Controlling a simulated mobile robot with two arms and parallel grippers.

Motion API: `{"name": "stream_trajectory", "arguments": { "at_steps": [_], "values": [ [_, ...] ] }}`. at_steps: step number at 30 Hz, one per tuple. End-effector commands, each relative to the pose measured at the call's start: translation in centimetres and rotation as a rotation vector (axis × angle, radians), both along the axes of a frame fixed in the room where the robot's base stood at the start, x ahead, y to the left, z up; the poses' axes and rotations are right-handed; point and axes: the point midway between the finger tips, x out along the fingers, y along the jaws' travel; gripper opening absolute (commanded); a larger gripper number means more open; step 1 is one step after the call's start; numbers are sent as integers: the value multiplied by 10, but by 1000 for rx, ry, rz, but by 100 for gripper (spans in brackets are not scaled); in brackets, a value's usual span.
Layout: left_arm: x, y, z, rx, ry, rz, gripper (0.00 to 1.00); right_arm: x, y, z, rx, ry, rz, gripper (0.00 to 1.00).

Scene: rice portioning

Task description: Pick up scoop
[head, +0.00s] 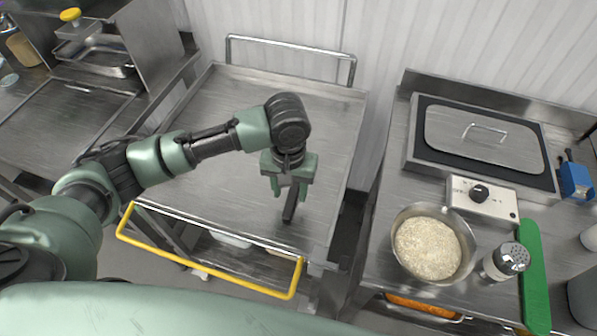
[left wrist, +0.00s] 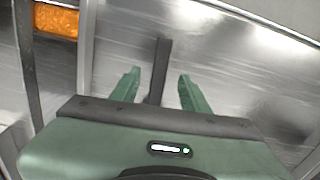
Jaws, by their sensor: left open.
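A dark, narrow bar (head: 290,206), which looks like the handle of the scoop, is at the cart's top near its front edge. I cannot make out a scoop bowl. My left gripper (head: 288,191) points down over it, fingers open. In the left wrist view the bar (left wrist: 161,60) lies between the two open green fingers (left wrist: 158,78), with space on both sides. Its near end is hidden behind the gripper body. My right gripper is in neither view.
The steel cart (head: 235,100) has a yellow front handle (head: 205,268) and a mostly clear top. On the right counter are a bowl of rice (head: 428,248), a shaker (head: 505,262), a green board (head: 534,275) and a lidded warmer (head: 485,138).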

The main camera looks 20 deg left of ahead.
Motion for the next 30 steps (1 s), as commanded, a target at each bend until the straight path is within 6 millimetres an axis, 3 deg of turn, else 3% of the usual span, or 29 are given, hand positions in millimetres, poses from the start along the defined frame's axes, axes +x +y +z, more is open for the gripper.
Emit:
{"name": "stream_trajectory", "arguments": {
  "at_steps": [6,13,14,18,19,30],
  "values": [
    [0,0,-26,1,0,-1,45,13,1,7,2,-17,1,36],
    [0,0,-28,0,-1,-2,45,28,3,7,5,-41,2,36],
    [0,0,-28,0,-1,-2,43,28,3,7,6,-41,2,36],
    [0,0,-28,0,-1,-2,4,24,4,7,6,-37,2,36],
    [0,0,-28,0,-1,-2,0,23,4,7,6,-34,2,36],
    [1,0,-25,-1,-2,-2,0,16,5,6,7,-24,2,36]
  ]
}}
